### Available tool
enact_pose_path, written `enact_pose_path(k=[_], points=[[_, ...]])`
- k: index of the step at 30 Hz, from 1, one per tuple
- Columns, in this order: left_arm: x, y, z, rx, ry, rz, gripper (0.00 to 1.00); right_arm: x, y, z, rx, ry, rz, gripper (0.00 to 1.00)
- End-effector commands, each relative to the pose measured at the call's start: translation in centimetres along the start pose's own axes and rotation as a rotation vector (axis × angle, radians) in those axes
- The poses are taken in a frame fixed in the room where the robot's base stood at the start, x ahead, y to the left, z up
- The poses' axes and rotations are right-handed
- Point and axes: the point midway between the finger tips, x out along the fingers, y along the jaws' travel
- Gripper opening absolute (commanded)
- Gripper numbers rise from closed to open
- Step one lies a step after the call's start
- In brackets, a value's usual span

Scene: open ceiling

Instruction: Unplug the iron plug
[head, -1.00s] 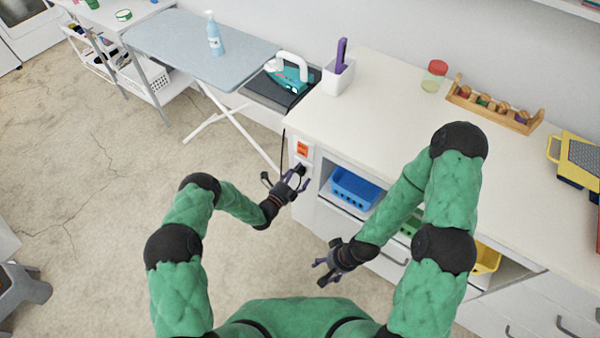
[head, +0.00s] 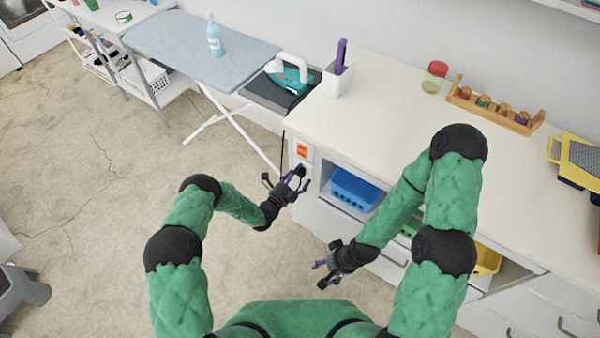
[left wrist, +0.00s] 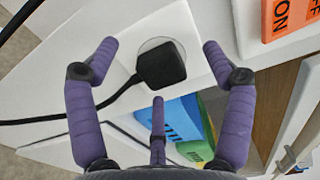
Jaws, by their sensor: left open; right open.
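The black iron plug (left wrist: 162,66) sits in a round white socket (left wrist: 190,45) on the cabinet's white side panel, seen in the left wrist view. Its black cord (left wrist: 60,118) runs off to the left. My left gripper (left wrist: 160,50) is open, with one purple finger on each side of the plug and a third below; I see gaps between the fingers and the plug. In the head view my left gripper (head: 287,176) is at the cabinet corner. My right gripper (head: 326,268) is open and empty, lower, in front of the drawers. The teal and white iron (head: 288,75) rests on the ironing board's dark end.
An orange on/off switch (head: 302,150) is above the socket. A blue basket (head: 355,188) stands in the open shelf to the right. The ironing board (head: 170,40) bears a spray bottle (head: 214,38).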

Motion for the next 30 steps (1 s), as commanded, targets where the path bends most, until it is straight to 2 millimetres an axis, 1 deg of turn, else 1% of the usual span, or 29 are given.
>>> enact_pose_path(k=[18,19,20,21,23,24,26,27,30], points=[[0.01,-0.02,0.00,0.000,0.000,0.000,0.82,0.12,0.04,0.00,0.000,0.000,0.000,0.66],[0.01,-0.02,0.00,0.000,0.000,0.000,0.76,0.11,0.04,0.00,0.000,0.000,0.000,0.66],[0.01,-0.03,0.00,0.000,0.000,0.000,0.68,0.11,0.04,0.00,0.000,0.000,0.000,0.66],[0.01,-0.02,0.00,0.000,0.000,0.000,0.56,0.11,0.04,0.00,0.000,0.000,0.000,0.66],[0.01,-0.02,0.00,0.000,0.000,0.000,0.40,0.11,0.04,0.00,0.000,0.000,0.000,0.66],[0.01,-0.02,0.00,0.000,0.000,0.000,0.28,0.11,0.04,0.00,0.000,0.000,0.000,0.66],[0.01,-0.02,0.01,0.000,0.000,0.000,0.11,0.11,0.04,0.00,0.000,0.000,0.000,0.66],[0.01,-0.03,0.01,0.000,0.000,0.000,0.00,0.11,0.04,0.00,0.000,0.000,0.000,0.66],[0.02,-0.03,0.01,0.000,0.000,0.000,0.00,0.11,0.04,0.00,0.000,0.000,0.000,0.66]])
